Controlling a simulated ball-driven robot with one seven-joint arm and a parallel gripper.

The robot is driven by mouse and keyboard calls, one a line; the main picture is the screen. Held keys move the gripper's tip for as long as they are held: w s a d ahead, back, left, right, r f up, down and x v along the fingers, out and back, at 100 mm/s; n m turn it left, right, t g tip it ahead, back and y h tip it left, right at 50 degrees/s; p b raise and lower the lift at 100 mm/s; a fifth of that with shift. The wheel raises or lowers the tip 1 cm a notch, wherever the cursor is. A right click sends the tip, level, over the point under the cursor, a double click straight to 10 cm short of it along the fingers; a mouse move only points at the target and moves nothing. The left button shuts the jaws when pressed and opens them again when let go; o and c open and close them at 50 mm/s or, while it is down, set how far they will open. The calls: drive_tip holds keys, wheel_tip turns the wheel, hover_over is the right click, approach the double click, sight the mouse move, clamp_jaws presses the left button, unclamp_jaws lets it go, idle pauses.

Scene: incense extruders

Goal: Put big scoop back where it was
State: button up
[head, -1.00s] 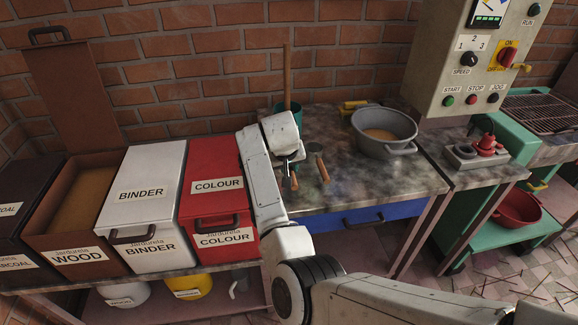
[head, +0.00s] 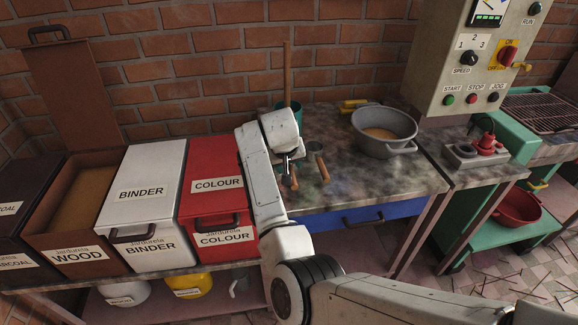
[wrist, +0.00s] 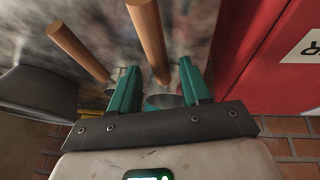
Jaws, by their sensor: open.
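Two scoops with wooden handles lie side by side on the worn metal table. One (head: 321,167) is just right of my gripper. The other shows its handle (head: 293,181) below my gripper, its head hidden by the hand. My gripper (head: 291,158) is over the table beside the red box. In the wrist view my gripper (wrist: 157,88) has its teal fingers apart. One wooden handle (wrist: 150,38) shows beyond and between the fingertips; the other handle (wrist: 74,50) is left of them. I cannot tell which scoop is the big one.
The red colour box (head: 215,180) stands close left of my arm. A teal pot (head: 295,110) with a tall wooden stick is behind my gripper. A grey basin (head: 398,147) with tan powder stands to the right. The front middle of the table (head: 365,185) is clear.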

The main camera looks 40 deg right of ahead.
drive_tip(key=v, duration=1.1)
drive_tip(key=s+a+f+n, duration=0.2)
drive_tip(key=s+f, duration=0.6)
drive_tip(key=s, duration=0.1)
drive_tip(key=s+a+f+n, duration=0.1)
drive_tip(key=s+a+f, duration=0.1)
drive_tip(key=s+f, duration=0.55)
drive_tip(key=s+a+f+n+g+y, duration=0.1)
drive_tip(key=s+a+f+y, duration=0.1)
drive_tip(key=s+a, duration=0.3)
drive_tip(key=s+a+f+n+g+y, duration=0.1)
drive_tip(key=s+a, duration=0.4)
drive_tip(key=s, duration=0.9)
wheel_tip(320, 180, down, 2)
drive_tip(key=shift+a+f+n+y, duration=0.1)
drive_tip(key=shift+a+n+y, duration=0.1)
drive_tip(key=shift+n+y, duration=0.35)
drive_tip(key=shift+w, duration=0.1)
